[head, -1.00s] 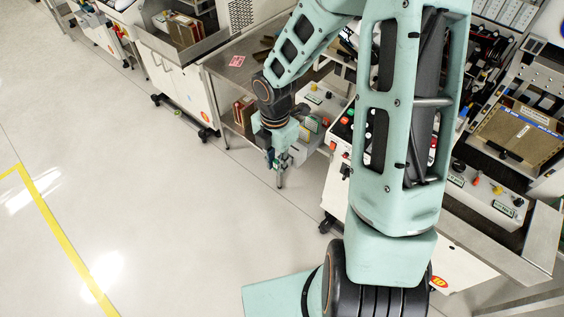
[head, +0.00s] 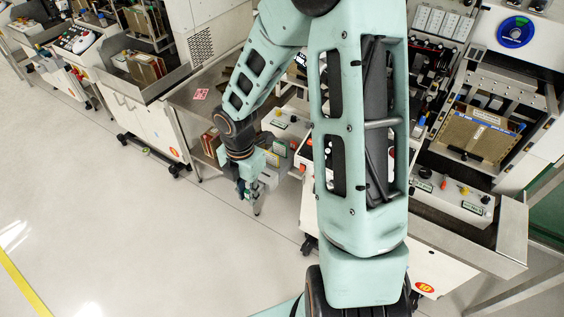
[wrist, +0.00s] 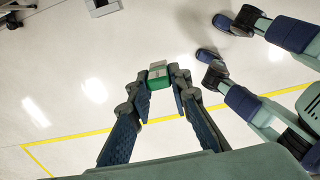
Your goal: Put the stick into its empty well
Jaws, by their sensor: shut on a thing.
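My gripper (wrist: 161,84) shows in the wrist view with its two fingertips closed on a small green and white stick (wrist: 158,73). The stick is held up over the open floor, with only its end visible beyond the fingertips. In the head view my gripper (head: 256,196) hangs low, beside the front of the bench, over the floor. The stick cannot be made out there. I cannot pick out an empty well in either view.
A steel table (head: 200,92) with a pink label stands behind my arm. At right is a machine with a brown box (head: 479,136) and a control panel (head: 453,197). White cabinets (head: 146,118) stand at left. The floor (head: 90,215) at front left is clear, with a yellow line (head: 18,285).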

